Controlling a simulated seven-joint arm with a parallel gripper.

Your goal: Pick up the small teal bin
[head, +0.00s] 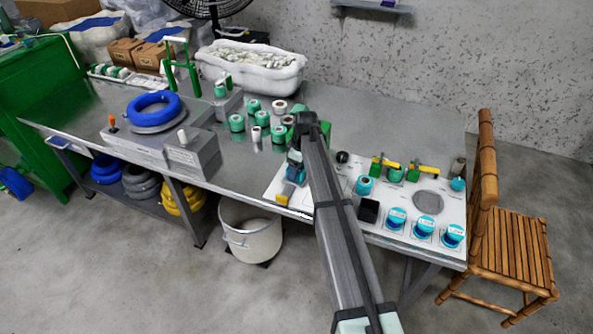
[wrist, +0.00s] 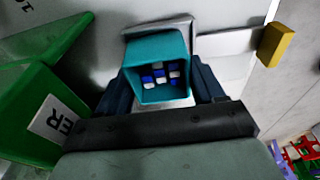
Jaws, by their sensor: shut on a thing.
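The small teal bin (wrist: 160,50) shows in the wrist view, open side toward the camera, with several small blue and white pieces inside. My gripper (wrist: 164,86) has its two dark fingers on opposite sides of the bin, shut on it. In the head view my gripper (head: 294,168) is at the left end of the white board, by the table's front edge. There the bin is mostly hidden by the gripper and arm. I cannot tell whether it rests on the surface or is lifted.
A yellow block (wrist: 275,45) shows to the right in the wrist view; green boxes (wrist: 35,115) lie close on the left. The white board (head: 400,232) holds several teal-and-white cans and a black cube (head: 368,211). Green and white spools (head: 262,118) stand behind.

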